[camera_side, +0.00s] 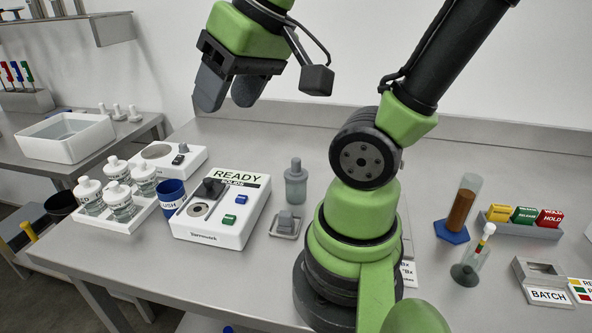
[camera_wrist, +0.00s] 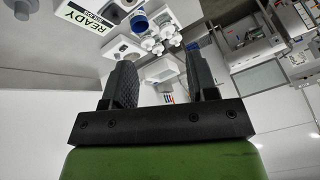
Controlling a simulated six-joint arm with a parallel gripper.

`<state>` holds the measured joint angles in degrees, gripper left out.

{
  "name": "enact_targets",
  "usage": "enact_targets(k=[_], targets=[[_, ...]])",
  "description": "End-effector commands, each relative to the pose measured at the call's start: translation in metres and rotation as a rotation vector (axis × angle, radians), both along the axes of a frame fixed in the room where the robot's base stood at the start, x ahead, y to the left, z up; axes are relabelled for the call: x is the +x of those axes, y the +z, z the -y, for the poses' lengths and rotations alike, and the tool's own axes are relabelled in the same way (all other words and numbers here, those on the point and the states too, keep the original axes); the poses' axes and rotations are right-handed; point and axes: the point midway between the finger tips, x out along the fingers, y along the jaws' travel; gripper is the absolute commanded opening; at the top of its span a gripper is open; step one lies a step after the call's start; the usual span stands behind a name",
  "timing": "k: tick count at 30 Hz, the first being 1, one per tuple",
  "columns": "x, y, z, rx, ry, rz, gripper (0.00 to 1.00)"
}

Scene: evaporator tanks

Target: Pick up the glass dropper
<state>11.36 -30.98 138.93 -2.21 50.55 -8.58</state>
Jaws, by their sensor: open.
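My gripper (camera_side: 229,93) is open and empty, high above the bench at the upper left of the side view. Its two spread fingers also show in the wrist view (camera_wrist: 162,85), with nothing between them. I cannot make out the glass dropper with certainty. A small glass bottle with a grey top (camera_side: 296,186) stands upright on the bench, right of the READY device (camera_side: 222,212) and below and right of my gripper. A grey-topped piece (camera_side: 286,220) sits in a small square tray in front of it. A slim piece with coloured bands (camera_side: 485,240) stands in a glass vessel at right.
White-capped bottles (camera_side: 118,200) stand in a white rack at left, beside a blue cup (camera_side: 172,195). A white bin (camera_side: 66,137) is on the side bench. A brown-filled cylinder (camera_side: 461,210) and coloured blocks (camera_side: 524,215) stand at right. Bare bench lies behind the READY device.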

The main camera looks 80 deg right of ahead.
Motion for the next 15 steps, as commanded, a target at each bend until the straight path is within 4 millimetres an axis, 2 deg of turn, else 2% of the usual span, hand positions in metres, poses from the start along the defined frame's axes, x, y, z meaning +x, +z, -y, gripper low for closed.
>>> enact_targets(k=[1,3,6,9,12,15], targets=[[0.009,-0.008,0.021,-0.028,-0.038,-0.061,0.53],[0.016,-0.02,0.051,-0.066,-0.063,-0.139,0.53],[0.018,-0.041,0.096,-0.092,-0.087,-0.252,0.53],[0.009,-0.065,0.139,-0.087,-0.099,-0.356,0.53],[-0.008,-0.089,0.172,-0.062,-0.097,-0.437,0.53],[-0.024,-0.107,0.194,-0.035,-0.09,-0.487,0.53]])
